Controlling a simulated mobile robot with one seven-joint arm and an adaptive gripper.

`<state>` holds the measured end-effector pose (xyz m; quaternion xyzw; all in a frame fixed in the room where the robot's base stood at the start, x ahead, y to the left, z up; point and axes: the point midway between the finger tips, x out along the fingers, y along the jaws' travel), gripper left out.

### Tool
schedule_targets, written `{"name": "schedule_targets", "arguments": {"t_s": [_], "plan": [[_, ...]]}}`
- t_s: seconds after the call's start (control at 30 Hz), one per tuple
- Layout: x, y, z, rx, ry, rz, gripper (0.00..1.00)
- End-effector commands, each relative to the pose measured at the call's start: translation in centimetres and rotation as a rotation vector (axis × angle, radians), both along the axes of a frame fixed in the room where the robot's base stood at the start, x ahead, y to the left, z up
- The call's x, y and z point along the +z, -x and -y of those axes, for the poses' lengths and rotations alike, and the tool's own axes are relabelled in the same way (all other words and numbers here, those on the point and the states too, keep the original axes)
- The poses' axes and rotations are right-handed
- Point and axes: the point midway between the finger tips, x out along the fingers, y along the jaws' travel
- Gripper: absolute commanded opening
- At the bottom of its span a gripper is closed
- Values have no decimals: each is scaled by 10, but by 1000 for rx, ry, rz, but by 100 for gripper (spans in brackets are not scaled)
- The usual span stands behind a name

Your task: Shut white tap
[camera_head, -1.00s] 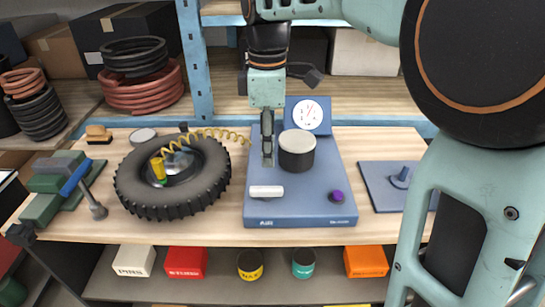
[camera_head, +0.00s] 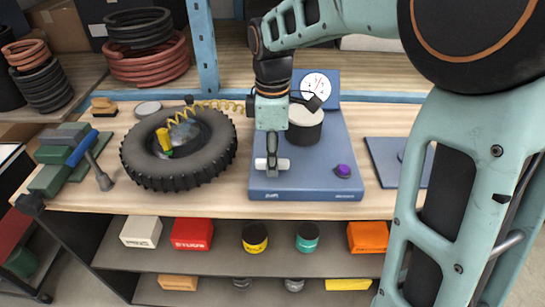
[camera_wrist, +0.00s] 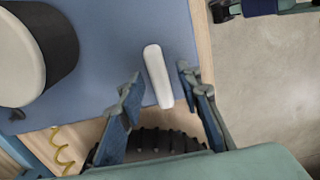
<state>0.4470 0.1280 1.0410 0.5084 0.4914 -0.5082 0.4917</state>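The white tap is a rounded white bar (camera_head: 283,164) on the front left of a blue base unit (camera_head: 325,182). My gripper (camera_head: 271,172) is over it and hides its middle in the head view. In the wrist view, the tap (camera_wrist: 157,75) points away from my gripper (camera_wrist: 161,88), with its near end between the two fingertips. The fingers are apart, with a gap on each side of the tap. I cannot tell how high the fingertips are above the base.
A black cylinder with a white top (camera_head: 304,125) stands behind the tap, near a dial gauge (camera_head: 316,86). A purple knob (camera_head: 343,170) is to the right. A tyre (camera_head: 215,160) lies left, with a coiled yellow hose (camera_head: 222,104) running toward the unit.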

Motion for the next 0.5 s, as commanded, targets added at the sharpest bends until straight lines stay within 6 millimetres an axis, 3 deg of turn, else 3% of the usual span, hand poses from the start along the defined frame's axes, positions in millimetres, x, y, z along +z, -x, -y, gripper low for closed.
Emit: {"name": "schedule_targets", "arguments": {"t_s": [0.13, 0.43, 0.5], "plan": [[0, 0, 0, 0, 0, 0, 32], [0, 0, 0, 0, 0, 0, 0], [0, 0, 0, 0, 0, 0, 0]]}}
